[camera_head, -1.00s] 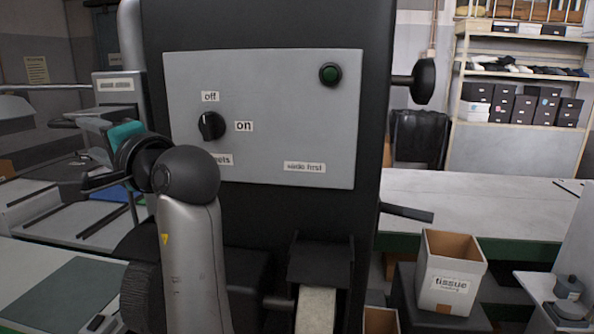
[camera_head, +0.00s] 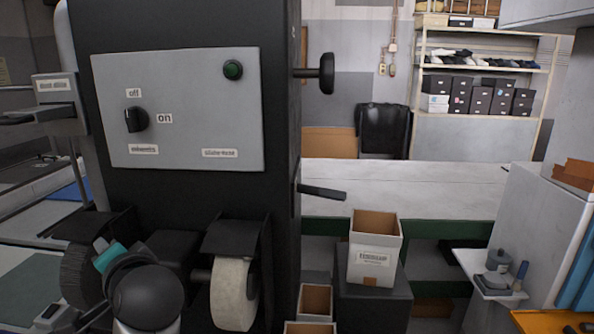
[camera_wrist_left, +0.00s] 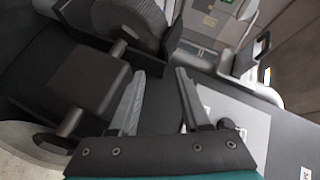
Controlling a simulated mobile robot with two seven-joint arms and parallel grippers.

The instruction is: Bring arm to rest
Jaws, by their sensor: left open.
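My left arm comes in at the bottom left of the head view, low in front of a dark machine (camera_head: 188,30). Its dark rounded joint and a teal wrist part show; the gripper itself is mostly hidden there. In the left wrist view my left gripper (camera_wrist_left: 160,78) is open, its two grey fingers apart with nothing between them. The fingers point toward the machine's dark body, near a black brush wheel (camera_wrist_left: 128,18). My right gripper is in neither view.
A pale wheel (camera_head: 234,292) sits close right of my arm. A cardboard box (camera_head: 374,250) stands right. A long bench (camera_head: 420,188) lies behind.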

